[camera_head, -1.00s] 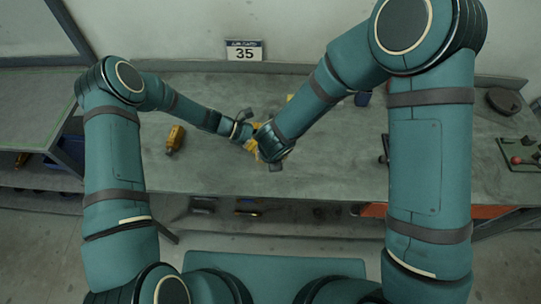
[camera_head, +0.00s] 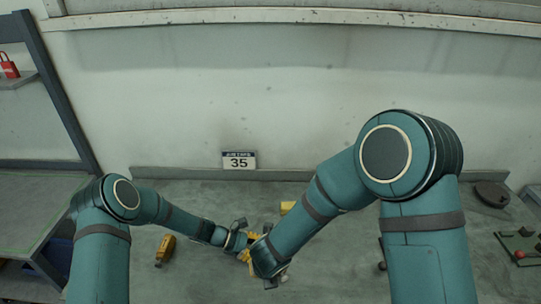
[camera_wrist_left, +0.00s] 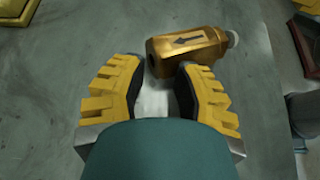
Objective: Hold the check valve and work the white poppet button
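The check valve (camera_wrist_left: 187,50) is a brass body with a dark arrow on its face. It lies on the bench just ahead of my left fingertips in the left wrist view. In the head view my left gripper (camera_head: 245,252) and my right gripper (camera_head: 272,277) are close together. The right fingers are mostly hidden behind their wrist, and the valve is hard to make out there.
A yellow item (camera_head: 165,250) lies on the grey bench (camera_head: 200,280) to the left. Another yellow block (camera_head: 287,208) sits behind my right wrist. A dark round part (camera_head: 491,195) and a board with a red knob (camera_head: 519,254) are at the right. A sign reading 35 (camera_head: 239,160) stands at the back.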

